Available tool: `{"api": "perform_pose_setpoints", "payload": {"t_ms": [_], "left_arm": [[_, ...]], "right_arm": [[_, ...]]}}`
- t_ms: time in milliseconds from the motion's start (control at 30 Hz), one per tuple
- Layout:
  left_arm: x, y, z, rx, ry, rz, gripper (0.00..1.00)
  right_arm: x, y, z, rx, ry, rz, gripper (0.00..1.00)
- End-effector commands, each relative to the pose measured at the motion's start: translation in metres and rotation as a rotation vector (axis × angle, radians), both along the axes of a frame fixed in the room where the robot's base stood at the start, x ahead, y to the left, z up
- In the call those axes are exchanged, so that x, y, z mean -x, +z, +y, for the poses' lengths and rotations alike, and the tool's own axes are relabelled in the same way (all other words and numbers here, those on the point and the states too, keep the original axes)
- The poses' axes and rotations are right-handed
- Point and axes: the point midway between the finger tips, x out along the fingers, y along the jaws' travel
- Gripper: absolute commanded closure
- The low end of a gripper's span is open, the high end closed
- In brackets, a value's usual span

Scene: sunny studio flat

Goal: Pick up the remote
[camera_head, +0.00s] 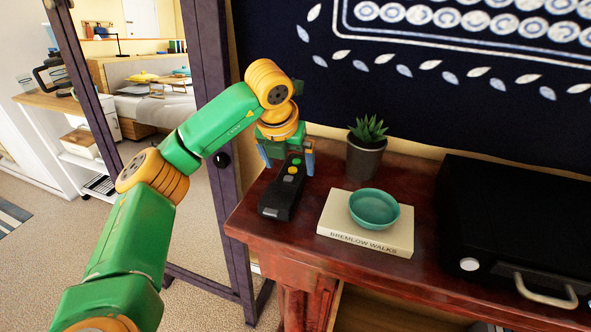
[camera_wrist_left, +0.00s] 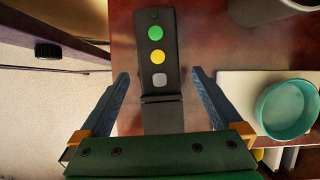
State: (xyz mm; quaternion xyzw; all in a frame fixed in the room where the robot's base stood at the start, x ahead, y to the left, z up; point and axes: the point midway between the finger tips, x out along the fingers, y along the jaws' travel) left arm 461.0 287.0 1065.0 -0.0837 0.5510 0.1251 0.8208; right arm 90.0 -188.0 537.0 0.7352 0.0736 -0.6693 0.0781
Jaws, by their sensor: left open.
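The black remote (camera_head: 278,199) lies on the red-brown wooden cabinet top (camera_head: 330,257) near its left end, with green, yellow and grey buttons. My left gripper (camera_head: 287,163) is over its far end, fingers pointing down and open. In the left wrist view the remote (camera_wrist_left: 155,35) runs lengthwise between the two blue fingers (camera_wrist_left: 160,78), with a gap on each side. I see no contact, and cannot tell how far down the fingertips reach beside it. My right gripper is not in view.
A potted succulent (camera_head: 365,157) stands right of the gripper. A teal bowl (camera_head: 374,209) sits on a cream book (camera_head: 340,227) right of the remote. A black box with a handle (camera_head: 515,230) stands farther right. A purple-framed mirror (camera_head: 212,100) is at left.

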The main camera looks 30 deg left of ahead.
Motion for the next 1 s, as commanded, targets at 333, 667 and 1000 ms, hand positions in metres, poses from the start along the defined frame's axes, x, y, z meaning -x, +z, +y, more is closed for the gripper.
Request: {"api": "perform_pose_setpoints", "payload": {"t_ms": [333,667,1000], "left_arm": [[-0.018,-0.043,0.007,0.0,-0.001,0.0,0.0],[-0.018,-0.043,0.007,0.0,-0.001,-0.001,0.51],[-0.018,-0.042,0.007,0.0,-0.001,-0.002,0.94]], "right_arm": [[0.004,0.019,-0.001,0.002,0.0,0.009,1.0],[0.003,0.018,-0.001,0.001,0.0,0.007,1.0],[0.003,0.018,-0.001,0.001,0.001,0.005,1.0]]}}
